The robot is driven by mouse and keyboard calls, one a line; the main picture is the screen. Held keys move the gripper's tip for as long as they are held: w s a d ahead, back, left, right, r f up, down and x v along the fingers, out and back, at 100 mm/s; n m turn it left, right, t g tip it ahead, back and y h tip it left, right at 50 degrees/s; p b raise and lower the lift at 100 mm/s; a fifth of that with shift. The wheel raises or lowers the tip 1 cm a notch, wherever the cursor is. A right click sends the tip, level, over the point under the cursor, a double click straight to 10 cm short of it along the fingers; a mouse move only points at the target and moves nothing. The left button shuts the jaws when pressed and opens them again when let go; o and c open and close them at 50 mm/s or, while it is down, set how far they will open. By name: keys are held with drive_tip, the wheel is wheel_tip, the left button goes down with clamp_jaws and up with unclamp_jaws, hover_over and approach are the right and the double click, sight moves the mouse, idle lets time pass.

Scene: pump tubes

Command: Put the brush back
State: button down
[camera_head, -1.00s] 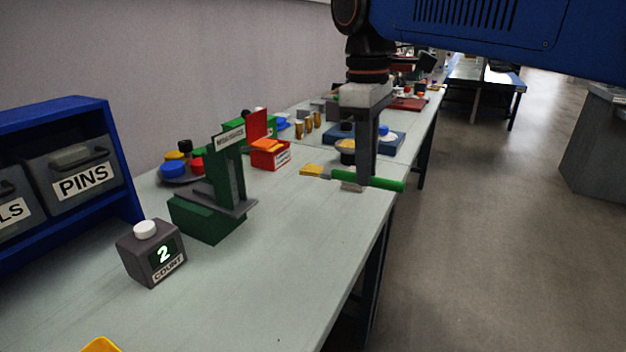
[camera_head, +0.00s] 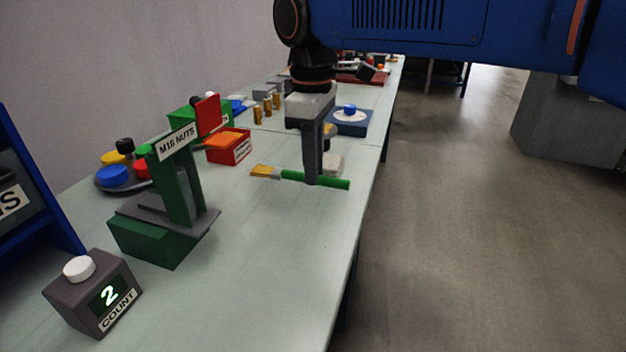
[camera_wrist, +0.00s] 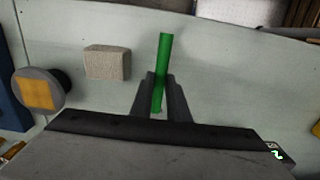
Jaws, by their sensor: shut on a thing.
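The brush has a green handle (camera_head: 331,182) and yellow bristles (camera_head: 264,171). My gripper (camera_head: 313,181) is shut on the green handle and holds it roughly level, bristles to the left, over the pale bench. In the wrist view the green handle (camera_wrist: 165,60) sticks out between the two fingers of my gripper (camera_wrist: 159,95). The bristle end is hidden there. I cannot tell the exact height of the brush above the bench.
A beige block (camera_head: 333,163) sits just behind my gripper. A red bin (camera_head: 229,147), the green M10 NUTS stand (camera_head: 177,185) and the COUNT box (camera_head: 95,292) stand to the left. A blue block with a round white top (camera_head: 349,119) lies behind. The front bench (camera_head: 270,270) is clear.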

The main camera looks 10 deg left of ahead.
drive_tip(key=shift+f, duration=1.75)
drive_tip(key=c, duration=1.7)
unclamp_jaws()
wheel_tip(320, 180, up, 12)
drive_tip(key=shift+a+r, duration=0.1)
